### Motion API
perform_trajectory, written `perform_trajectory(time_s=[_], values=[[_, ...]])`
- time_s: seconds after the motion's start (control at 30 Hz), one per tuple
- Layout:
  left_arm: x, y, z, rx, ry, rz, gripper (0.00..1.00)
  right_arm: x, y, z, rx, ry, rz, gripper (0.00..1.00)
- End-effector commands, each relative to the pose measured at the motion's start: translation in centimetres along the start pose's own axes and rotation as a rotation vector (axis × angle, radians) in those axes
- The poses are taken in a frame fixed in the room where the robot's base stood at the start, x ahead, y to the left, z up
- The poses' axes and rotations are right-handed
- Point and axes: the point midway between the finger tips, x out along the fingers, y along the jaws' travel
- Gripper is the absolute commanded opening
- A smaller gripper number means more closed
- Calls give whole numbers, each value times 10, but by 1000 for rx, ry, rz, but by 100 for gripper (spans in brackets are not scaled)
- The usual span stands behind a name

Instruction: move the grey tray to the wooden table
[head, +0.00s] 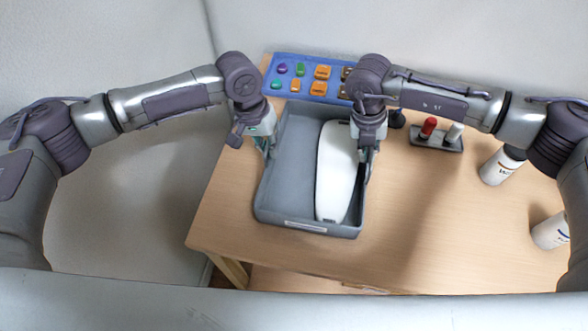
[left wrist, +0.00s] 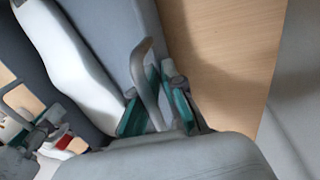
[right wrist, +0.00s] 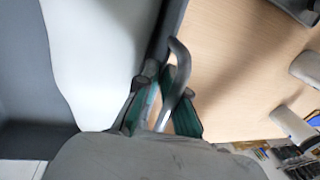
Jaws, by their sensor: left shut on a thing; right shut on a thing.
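The grey tray (head: 288,185) is over the near left part of the wooden table (head: 420,225). I cannot tell whether it rests on the top or hangs just above it. A long white sole-shaped piece (head: 333,180) lies inside it, towards the right wall. My left gripper (head: 267,147) is shut on the tray's left side; the left wrist view shows its green-padded fingers around a grey curved handle (left wrist: 146,80). My right gripper (head: 367,155) is shut on the right side, around a similar handle (right wrist: 180,75). The grippers hide parts of both side walls.
A blue tray (head: 270,68) with several coloured pieces lies behind the grey tray. To the right are a dark holder (head: 436,145) with a red and a white item, and two white bottles (head: 503,165) (head: 550,232). The table's front middle is clear.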

Motion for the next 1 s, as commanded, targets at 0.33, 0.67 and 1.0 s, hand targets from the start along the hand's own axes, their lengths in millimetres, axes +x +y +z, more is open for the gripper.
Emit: perform_trajectory(time_s=[0.33, 0.67, 1.0], values=[[4, -3, -2, -3, 4, -1, 34, 9, -2, 0, 3, 3, -11, 34], [-2, -2, -1, -2, 3, 1, 34, 7, 0, 0, 1, 1, -5, 34], [-68, -2, -1, -2, 6, 1, 34, 7, 0, 0, 0, 1, -3, 34]])
